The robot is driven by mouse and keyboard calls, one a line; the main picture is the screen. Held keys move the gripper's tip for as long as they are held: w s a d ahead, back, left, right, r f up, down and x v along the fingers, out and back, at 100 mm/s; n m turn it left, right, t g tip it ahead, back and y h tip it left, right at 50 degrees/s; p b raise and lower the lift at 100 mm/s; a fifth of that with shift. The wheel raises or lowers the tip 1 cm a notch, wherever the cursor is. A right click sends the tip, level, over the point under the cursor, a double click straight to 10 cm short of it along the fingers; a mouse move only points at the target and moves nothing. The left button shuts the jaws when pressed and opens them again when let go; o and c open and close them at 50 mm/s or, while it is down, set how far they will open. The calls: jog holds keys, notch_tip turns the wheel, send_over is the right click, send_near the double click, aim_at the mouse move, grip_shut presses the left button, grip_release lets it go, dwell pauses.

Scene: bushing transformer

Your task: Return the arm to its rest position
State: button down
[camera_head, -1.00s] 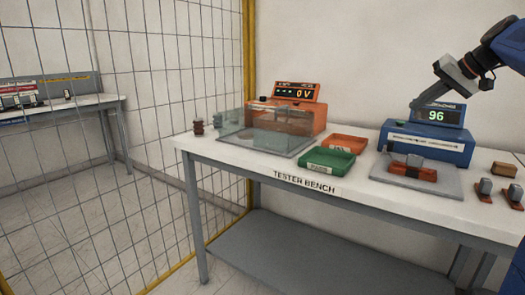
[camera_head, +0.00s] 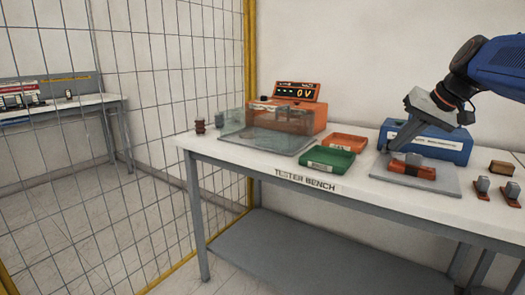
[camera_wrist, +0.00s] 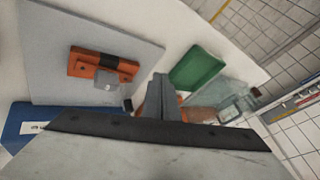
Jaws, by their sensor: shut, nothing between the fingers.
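My arm reaches in from the right in the head view. My grey gripper (camera_head: 386,148) points down and left in front of the blue tester (camera_head: 440,144), above the bench, and hides part of it. In the wrist view its two fingers (camera_wrist: 160,98) are together with nothing between them. Below it, a grey plate (camera_head: 446,184) bears an orange-red part with a grey block (camera_head: 413,168). The same part shows in the wrist view (camera_wrist: 103,65), apart from the fingers.
The tester bench (camera_head: 350,190) also carries a green tray (camera_head: 328,161), an orange tray (camera_head: 348,143), an orange tester (camera_head: 290,115) and a clear box (camera_head: 262,138). Small parts (camera_head: 482,188) stand at the right. A wire fence (camera_head: 150,120) is at left. The space above the trays is clear.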

jog(key=s+a+f+n+h, duration=0.1)
jog(key=s+a+f, duration=0.3)
jog(key=s+f, duration=0.9)
jog(key=s+a+f+n+g+h, duration=0.1)
jog(key=s+a+f+h, duration=0.1)
jog(key=s+f, duration=1.1)
jog(key=shift+s+a+f, duration=0.2)
jog(key=shift+s+a, duration=0.5)
jog(key=shift+a, duration=0.2)
